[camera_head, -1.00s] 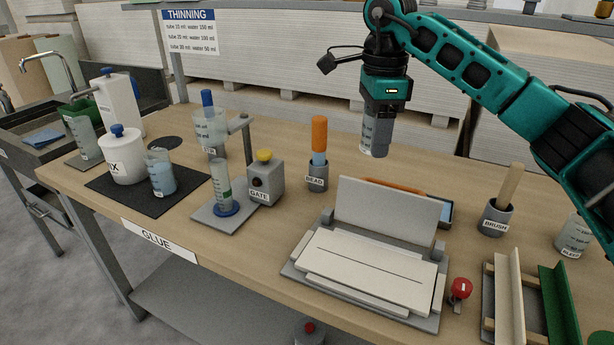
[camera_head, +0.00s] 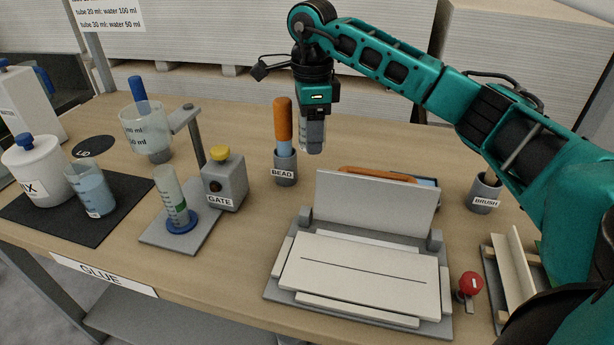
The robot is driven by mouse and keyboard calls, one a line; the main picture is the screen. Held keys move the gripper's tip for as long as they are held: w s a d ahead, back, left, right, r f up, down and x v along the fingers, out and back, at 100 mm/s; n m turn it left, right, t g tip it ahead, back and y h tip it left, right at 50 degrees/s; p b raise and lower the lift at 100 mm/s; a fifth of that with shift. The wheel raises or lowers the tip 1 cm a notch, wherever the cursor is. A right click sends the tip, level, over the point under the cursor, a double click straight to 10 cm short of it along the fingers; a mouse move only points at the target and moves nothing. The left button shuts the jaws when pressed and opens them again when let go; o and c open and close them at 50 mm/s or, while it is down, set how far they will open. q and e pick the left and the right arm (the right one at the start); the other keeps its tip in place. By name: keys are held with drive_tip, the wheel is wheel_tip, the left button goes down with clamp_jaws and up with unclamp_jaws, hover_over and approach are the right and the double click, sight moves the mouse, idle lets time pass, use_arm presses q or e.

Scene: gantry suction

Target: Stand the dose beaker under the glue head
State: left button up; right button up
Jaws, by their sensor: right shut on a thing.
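My right gripper (camera_head: 313,140) points down above the bench, behind the white fixture and just right of the BEAD cup. It is shut on a clear vessel (camera_head: 312,117), probably a beaker, mostly hidden by the fingers. A grey post with a short arm (camera_head: 183,116), perhaps the glue head's stand, rises behind a grey plate (camera_head: 152,238). On that plate a clear tube with a green band (camera_head: 172,198) stands upright in a blue foot. A clear beaker with ml marks (camera_head: 143,130) shows left of the post. My left gripper is not in view.
The GATE box (camera_head: 226,185) with its yellow button stands right of the plate. The BEAD cup (camera_head: 285,170) holds an orange-handled tool. A beaker of bluish liquid (camera_head: 93,192) and a white pot (camera_head: 38,172) stand on a black mat. The white fixture (camera_head: 365,270) fills the front middle.

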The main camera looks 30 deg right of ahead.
sight(310, 189)
wheel_tip(310, 189, down, 11)
drive_tip(key=shift+r, duration=0.2)
idle(0.3)
drive_tip(key=shift+f+b, duration=0.2)
drive_tip(key=shift+b, duration=0.15)
drive_tip(key=o, duration=1.1)
